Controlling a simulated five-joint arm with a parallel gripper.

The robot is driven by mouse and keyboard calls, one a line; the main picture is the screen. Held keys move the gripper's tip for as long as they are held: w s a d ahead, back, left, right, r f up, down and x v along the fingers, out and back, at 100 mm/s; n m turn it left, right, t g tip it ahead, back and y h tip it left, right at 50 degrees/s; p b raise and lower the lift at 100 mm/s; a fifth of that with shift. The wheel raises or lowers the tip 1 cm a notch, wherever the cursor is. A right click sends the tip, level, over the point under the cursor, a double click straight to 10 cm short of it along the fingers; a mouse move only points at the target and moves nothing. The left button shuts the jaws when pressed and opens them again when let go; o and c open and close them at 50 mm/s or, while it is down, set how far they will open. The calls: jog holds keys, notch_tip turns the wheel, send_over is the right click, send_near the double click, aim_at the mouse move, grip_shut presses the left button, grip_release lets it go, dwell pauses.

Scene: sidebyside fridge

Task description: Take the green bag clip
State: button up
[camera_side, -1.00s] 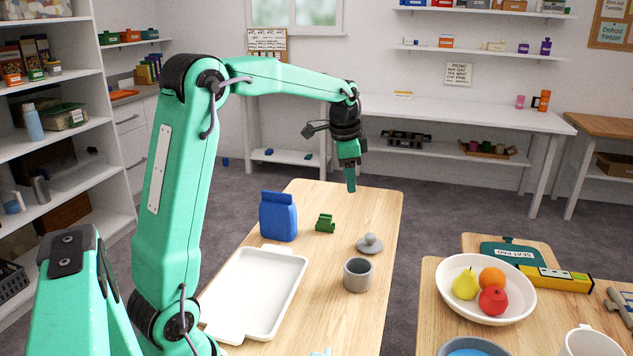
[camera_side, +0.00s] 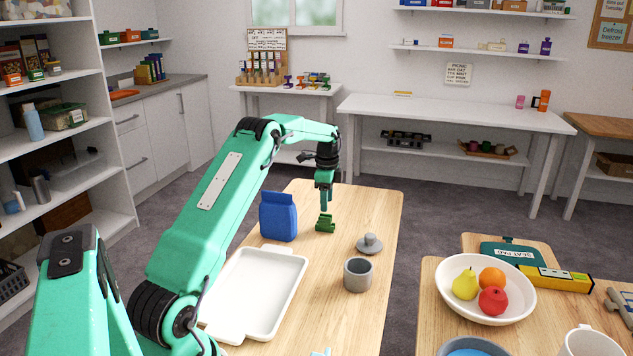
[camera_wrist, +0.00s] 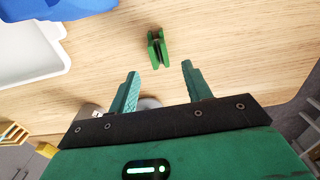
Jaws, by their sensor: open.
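The green bag clip (camera_side: 325,225) stands on the wooden table, to the right of the blue bag (camera_side: 279,215). My gripper (camera_side: 325,202) is just above the clip in the side view, with its fingers pointing down. In the wrist view my gripper (camera_wrist: 158,80) is open and empty. There the clip (camera_wrist: 157,48) lies beyond the fingertips, roughly centred between them, with nothing touching it that I can see.
A white tray (camera_side: 236,308) lies at the table's near left. A grey cup (camera_side: 357,275) and a grey lid with a knob (camera_side: 369,244) stand to the right of the clip. A fruit bowl (camera_side: 447,297) is on another table at right.

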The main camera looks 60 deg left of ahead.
aim_at(325, 216)
jog(key=shift+a+f, duration=0.25)
jog(key=shift+f, duration=1.3)
jog(key=shift+s+d+f, duration=0.1)
jog(key=shift+f, duration=1.2)
jog(key=shift+s+d+f, duration=0.1)
jog(key=shift+f, duration=1.2)
jog(key=c, duration=1)
jog(key=shift+r, duration=0.2)
jog(key=shift+c, duration=0.2)
